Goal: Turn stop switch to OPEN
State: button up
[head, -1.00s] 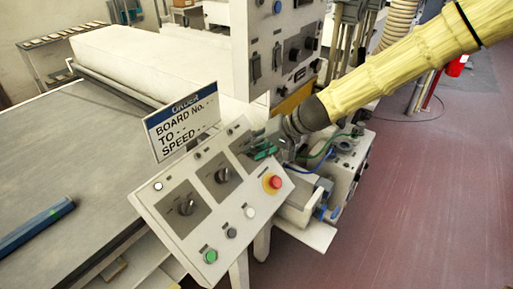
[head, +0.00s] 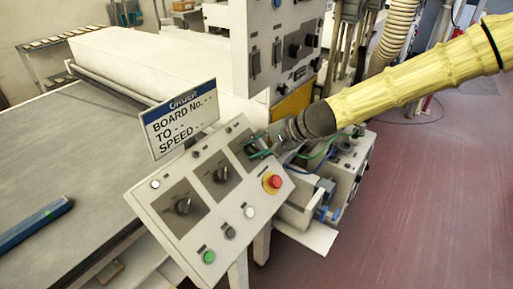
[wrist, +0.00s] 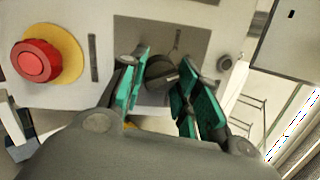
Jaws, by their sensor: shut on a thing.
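The slanted grey control panel (head: 164,199) carries several rotary switches on dark plates. My gripper (head: 259,150) is at the upper right switch, which its fingers mostly hide in the head view. In the wrist view, the dark round switch knob (wrist: 160,70) sits between the green finger pads of my gripper (wrist: 164,82). My gripper is shut on this knob. A short pointer mark shows above the knob on its grey plate. Its lettering is too small to read, so I cannot tell the switch's set position.
A red emergency button (head: 272,182) on a yellow ring is close beside the gripper; it also shows in the wrist view (wrist: 37,61). A board sign (head: 180,118) stands behind the panel. A tall control cabinet (head: 243,50) rises behind. The floor at right is clear.

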jog(key=shift+m, duration=0.3)
jog(key=o, duration=1)
jog(key=shift+d, duration=0.1)
jog(key=shift+v, duration=5.95)
jog(key=shift+s, duration=0.1)
